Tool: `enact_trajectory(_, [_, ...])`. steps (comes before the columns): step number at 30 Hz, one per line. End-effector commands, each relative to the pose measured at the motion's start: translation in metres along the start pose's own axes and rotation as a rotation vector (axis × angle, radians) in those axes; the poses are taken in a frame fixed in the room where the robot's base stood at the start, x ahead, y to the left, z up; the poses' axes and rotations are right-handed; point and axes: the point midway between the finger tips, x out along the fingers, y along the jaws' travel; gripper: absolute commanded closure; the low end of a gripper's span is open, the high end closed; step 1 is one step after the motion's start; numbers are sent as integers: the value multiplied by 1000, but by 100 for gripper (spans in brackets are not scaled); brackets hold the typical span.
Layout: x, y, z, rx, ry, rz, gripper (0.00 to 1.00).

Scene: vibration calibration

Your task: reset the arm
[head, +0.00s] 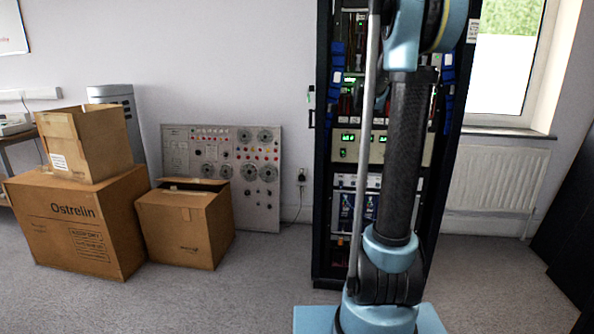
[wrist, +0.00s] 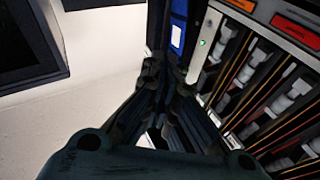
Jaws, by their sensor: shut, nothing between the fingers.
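My gripper (wrist: 165,75) shows in the wrist view, dark and seen from behind, with its fingers together and nothing between them. Its fingertips are in front of the left edge of an equipment rack, beside a blue part (wrist: 178,25). I cannot tell whether they touch it. In the head view my arm (head: 398,150) stands upright in front of the rack, blue at the joints and black along the link. My gripper is not visible in the head view.
The tall black rack (head: 323,180) with lit modules stands close behind my arm. Cardboard boxes (head: 75,225) and a grey control panel (head: 262,195) are at the left. A radiator (head: 497,180) is under the window at the right. Open carpet (head: 500,290) lies at the front right.

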Motion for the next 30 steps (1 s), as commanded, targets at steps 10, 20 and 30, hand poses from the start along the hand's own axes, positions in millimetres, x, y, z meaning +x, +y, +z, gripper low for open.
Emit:
enact_trajectory(10, [-97, -58, -23, 90, -23, -618, 100])
enact_trajectory(20, [-247, -55, 30, 14, -283, -1109, 100])
enact_trajectory(30, [-387, 41, 140, -228, -733, -1365, 100])
